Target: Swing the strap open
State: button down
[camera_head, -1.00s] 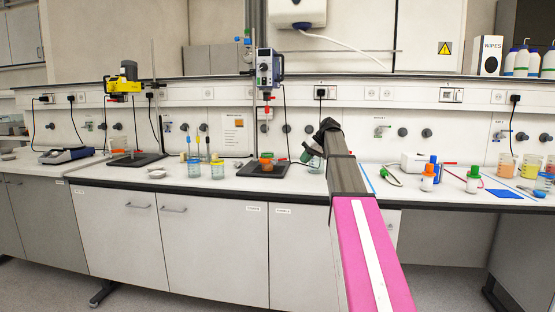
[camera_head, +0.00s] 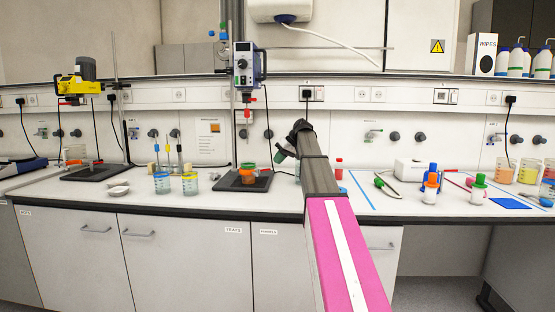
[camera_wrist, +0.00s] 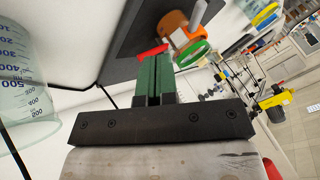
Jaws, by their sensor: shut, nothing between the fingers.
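No part can be named as the strap with certainty. A red strip (camera_wrist: 152,53) lies just beyond my fingertips in the wrist view, beside an orange vessel (camera_wrist: 172,24) with a green ring (camera_wrist: 192,54). The orange vessel (camera_head: 248,177) stands on the black base plate (camera_head: 228,184) under the blue-and-white stirrer (camera_head: 243,66). My gripper (camera_wrist: 152,62) has its dark green fingers together and empty. In the head view my gripper (camera_head: 280,156) hangs right of the orange vessel, above the bench. Whether the fingers touch the red strip cannot be told.
A graduated glass beaker (camera_wrist: 22,90) stands close on the left in the wrist view. Two jars (camera_head: 176,184) stand left of the plate. A yellow stirrer (camera_head: 78,84) is farther left. Bottles and cups (camera_head: 480,188) stand at right. The bench front between jars and plate is clear.

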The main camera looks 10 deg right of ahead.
aim_at(249, 172)
jog(key=x, duration=0.6)
jog(key=shift+a+f, duration=0.15)
jog(key=shift+f, duration=0.15)
jog(key=shift+s+a, duration=0.2)
jog(key=shift+a, duration=0.35)
jog(key=shift+s+a, duration=0.2)
jog(key=shift+a, duration=0.4)
jog(key=shift+s+a, duration=0.25)
jog(key=shift+a, duration=0.6)
jog(key=shift+s, duration=0.1)
